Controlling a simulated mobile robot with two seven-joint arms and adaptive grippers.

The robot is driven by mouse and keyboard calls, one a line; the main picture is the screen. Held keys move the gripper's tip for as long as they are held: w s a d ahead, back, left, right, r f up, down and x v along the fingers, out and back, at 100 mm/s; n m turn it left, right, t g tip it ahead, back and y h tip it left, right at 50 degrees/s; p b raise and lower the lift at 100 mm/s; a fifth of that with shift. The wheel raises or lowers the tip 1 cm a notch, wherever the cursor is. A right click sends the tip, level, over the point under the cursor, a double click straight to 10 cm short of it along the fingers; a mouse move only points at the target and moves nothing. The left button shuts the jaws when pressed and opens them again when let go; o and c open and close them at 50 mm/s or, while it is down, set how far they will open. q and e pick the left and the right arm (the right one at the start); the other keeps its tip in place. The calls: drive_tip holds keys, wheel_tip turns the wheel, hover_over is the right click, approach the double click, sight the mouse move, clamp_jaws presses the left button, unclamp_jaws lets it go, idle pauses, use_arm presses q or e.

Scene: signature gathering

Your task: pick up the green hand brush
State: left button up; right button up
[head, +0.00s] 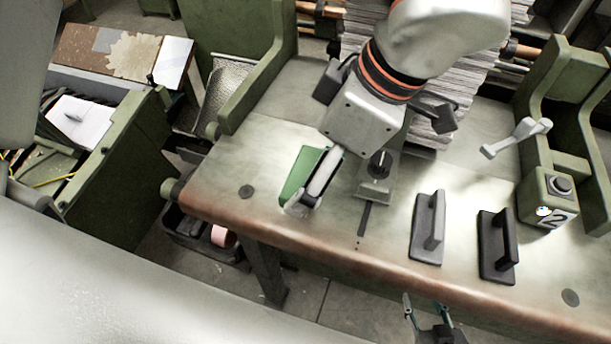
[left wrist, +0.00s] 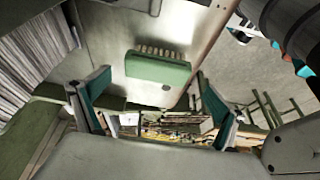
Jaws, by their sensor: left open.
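The green hand brush (head: 298,178) lies on the workbench near its left end in the head view. In the left wrist view the brush (left wrist: 158,69) shows its green body, with pale bristles along the top edge. My left gripper (head: 318,180) points down at the brush and partly covers it in the head view. In the left wrist view its two teal-padded fingers (left wrist: 155,102) are spread apart with nothing between them, the brush appearing beyond. My right gripper (head: 426,308) shows partly at the bottom edge, its fingers apart, below the bench's front edge.
Right of the brush are a black knob on a plate (head: 377,170), a grey handled block (head: 428,228) and a dark handled block (head: 498,245). A green button box (head: 548,196) stands farther right. A paper stack (head: 432,128) rises behind. The bench's front edge (head: 330,242) is close.

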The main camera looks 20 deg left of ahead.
sight(306, 172)
use_arm(q)
drive_tip(key=x, duration=0.4)
drive_tip(key=shift+w+f, duration=0.25)
drive_tip(key=shift+w, duration=0.05)
drive_tip(key=c, duration=1.2)
drive_tip(key=shift+r, duration=0.1)
wheel_tip(306, 172, up, 20)
drive_tip(key=p, duration=0.2)
drive_tip(key=shift+p, duration=0.35)
